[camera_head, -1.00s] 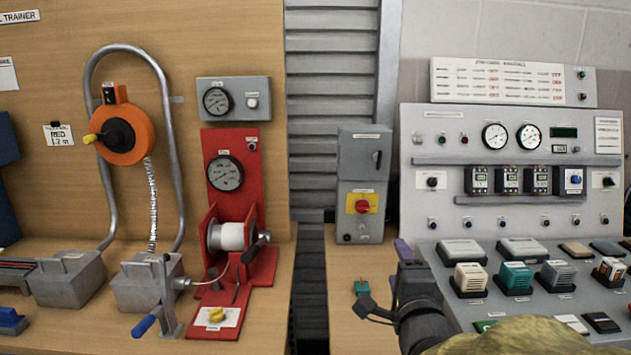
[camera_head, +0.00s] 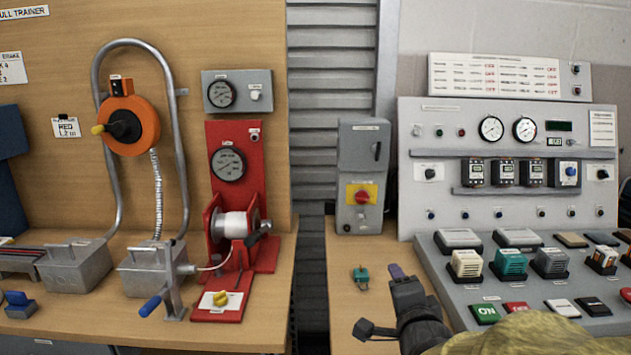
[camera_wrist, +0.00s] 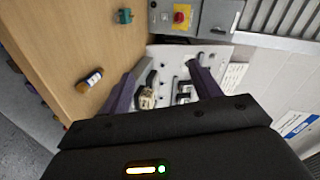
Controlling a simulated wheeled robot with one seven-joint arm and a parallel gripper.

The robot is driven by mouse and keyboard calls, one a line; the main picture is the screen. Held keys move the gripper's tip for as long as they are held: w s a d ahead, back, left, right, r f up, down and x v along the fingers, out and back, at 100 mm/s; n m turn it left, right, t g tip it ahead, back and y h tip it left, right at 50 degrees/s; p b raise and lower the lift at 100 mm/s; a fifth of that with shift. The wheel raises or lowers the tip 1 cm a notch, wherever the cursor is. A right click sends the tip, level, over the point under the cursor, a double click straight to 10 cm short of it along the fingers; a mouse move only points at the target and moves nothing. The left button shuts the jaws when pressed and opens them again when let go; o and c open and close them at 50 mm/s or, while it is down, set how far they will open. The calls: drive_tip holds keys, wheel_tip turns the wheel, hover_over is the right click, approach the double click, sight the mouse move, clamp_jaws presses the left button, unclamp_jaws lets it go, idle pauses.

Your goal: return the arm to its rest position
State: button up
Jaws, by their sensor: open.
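My gripper (camera_head: 383,302) is in the lower middle of the head view, in front of the panel table and left of the sloped control desk. In the wrist view my gripper (camera_wrist: 165,75) shows two dark purple fingers spread apart with nothing between them. Past the fingers is the grey control panel (camera_wrist: 160,55) with its modules. My forearm runs off the lower right of the head view.
A small teal block (camera_head: 361,275) sits on the right table (camera_head: 345,310), near my gripper. A grey switch box (camera_head: 363,150) stands behind it. The control panel (camera_head: 450,185) fills the right. The red winch stand (camera_head: 233,165) is on the left table.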

drive_tip(key=s+f+n+g+b, duration=0.3)
drive_tip(key=s+f+n+g, duration=0.15)
drive_tip(key=f, duration=0.45)
drive_tip(key=s+f+n+g+b, duration=0.2)
drive_tip(key=s+f+n+g, duration=0.3)
drive_tip(key=f, duration=0.3)
drive_tip(key=s+f+n+g+b, duration=0.35)
drive_tip(key=f+n, duration=0.25)
drive_tip(key=f, duration=0.3)
drive_tip(key=w+p+v, duration=0.3)
drive_tip(key=p+v, duration=1.3)
drive_tip(key=p, duration=0.1)
drive_tip(key=w+r+p+v, duration=0.1)
drive_tip(key=w+p+v, duration=0.3)
drive_tip(key=p+v, duration=1.3)
drive_tip(key=shift+s+d+r, duration=0.2)
drive_tip(key=shift+s+r, duration=0.1)
drive_tip(key=shift+s, duration=0.1)
drive_tip(key=shift+w+d, duration=0.1)
